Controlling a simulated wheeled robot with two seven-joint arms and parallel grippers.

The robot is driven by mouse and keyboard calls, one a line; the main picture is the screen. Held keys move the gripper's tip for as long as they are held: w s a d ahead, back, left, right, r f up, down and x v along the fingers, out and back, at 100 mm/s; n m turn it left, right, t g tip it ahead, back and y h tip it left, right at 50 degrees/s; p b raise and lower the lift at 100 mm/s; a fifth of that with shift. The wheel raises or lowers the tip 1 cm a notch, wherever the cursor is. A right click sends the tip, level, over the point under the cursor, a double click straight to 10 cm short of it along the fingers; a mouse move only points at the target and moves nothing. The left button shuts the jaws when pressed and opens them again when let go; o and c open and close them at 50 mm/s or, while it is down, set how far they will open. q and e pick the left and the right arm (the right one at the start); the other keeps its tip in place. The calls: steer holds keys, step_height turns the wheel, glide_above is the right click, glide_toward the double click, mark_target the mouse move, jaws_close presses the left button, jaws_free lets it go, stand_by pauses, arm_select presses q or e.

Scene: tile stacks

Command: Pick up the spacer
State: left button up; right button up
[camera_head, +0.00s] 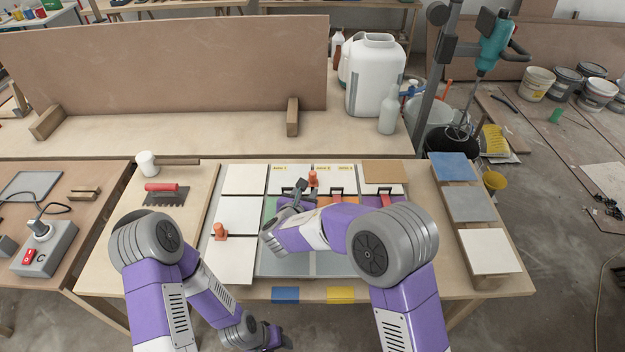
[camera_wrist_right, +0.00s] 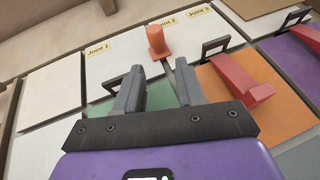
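An orange stepped peg, probably the spacer, stands on a white tile by the "Joint 2" label (camera_head: 312,179); it also shows in the right wrist view (camera_wrist_right: 156,42). A similar orange peg (camera_head: 220,231) is on the left white tile column. My right gripper (camera_head: 301,186) is over the tile grid, just short of the far peg. In the wrist view its two fingers (camera_wrist_right: 160,72) are apart with nothing between them, and the peg is beyond the tips. My left gripper (camera_head: 279,340) hangs low in front of the table; its fingers are too small to read.
Black clips stand on the tile joints, one behind my left-hand finger (camera_wrist_right: 112,82) and another farther right (camera_wrist_right: 215,47). Red wedges (camera_wrist_right: 244,80) lie by the clips. A red-handled trowel (camera_head: 163,192) and white mallet (camera_head: 147,163) lie left; tile stacks (camera_head: 468,204) stand right.

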mark_target(311, 180)
steer(key=shift+x, duration=0.75)
steer(key=x, duration=0.3)
steer(key=b+x, duration=0.1)
steer(key=x, duration=0.1)
steer(key=shift+w+r, duration=0.25)
steer(key=shift+w, duration=0.15)
jaws_close()
